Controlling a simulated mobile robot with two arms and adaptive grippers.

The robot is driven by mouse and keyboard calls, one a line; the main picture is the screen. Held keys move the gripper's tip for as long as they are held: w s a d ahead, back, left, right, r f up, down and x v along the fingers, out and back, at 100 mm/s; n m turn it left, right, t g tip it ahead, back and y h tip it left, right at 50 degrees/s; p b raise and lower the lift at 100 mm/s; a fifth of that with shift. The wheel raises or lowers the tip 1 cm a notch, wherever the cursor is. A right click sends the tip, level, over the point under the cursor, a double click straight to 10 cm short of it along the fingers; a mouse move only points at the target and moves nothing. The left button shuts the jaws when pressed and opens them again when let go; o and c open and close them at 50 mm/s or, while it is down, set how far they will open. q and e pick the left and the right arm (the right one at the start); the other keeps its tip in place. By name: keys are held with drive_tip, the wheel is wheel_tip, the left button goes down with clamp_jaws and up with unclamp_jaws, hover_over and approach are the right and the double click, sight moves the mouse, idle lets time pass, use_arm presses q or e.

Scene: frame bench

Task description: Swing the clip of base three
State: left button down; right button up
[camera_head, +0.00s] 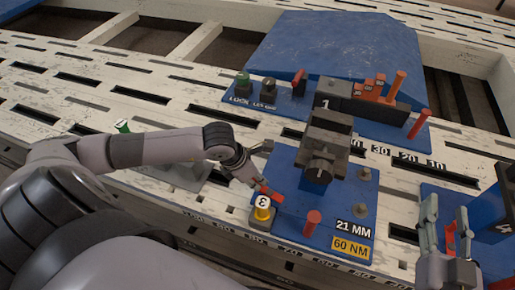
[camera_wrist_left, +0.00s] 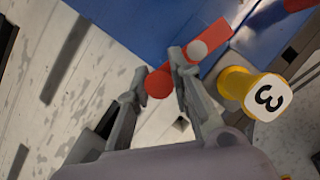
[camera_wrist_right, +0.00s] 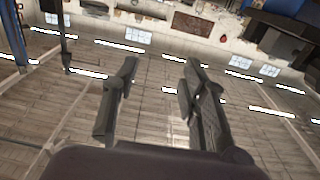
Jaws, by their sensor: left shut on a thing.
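Base three is a blue plate (camera_head: 338,215) with a yellow post topped by a white "3" (camera_head: 263,202), which also shows in the left wrist view (camera_wrist_left: 266,98). Its clip is a red bar (camera_head: 270,193) at the plate's left edge; in the left wrist view the red clip (camera_wrist_left: 210,41) has a grey pivot and a round red end. My left gripper (camera_wrist_left: 158,78) is shut on the clip's round end, with a finger on each side. My right gripper (camera_head: 446,222) is open at the right; its wrist view shows nothing between the fingers (camera_wrist_right: 155,85).
A grey clamp block (camera_head: 325,145) stands on base three, with a red peg (camera_head: 312,223) at the front. Behind is a blue base marked 1 (camera_head: 270,97) with red and orange pegs. A blue base marked 4 (camera_head: 485,215) is beside my right gripper.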

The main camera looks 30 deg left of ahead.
use_arm(q)
drive_tip(key=shift+s+n, duration=0.15)
drive_tip(key=shift+n, duration=0.45)
drive_tip(key=c, duration=1.4)
unclamp_jaws()
drive_tip(key=shift+s+r, duration=0.1)
drive_tip(key=shift+r, duration=0.05)
drive_tip(key=v, duration=1.1)
drive_tip(key=shift+s+d+r, duration=0.1)
drive_tip(key=shift+s+r, duration=0.15)
drive_tip(key=shift+r, duration=0.1)
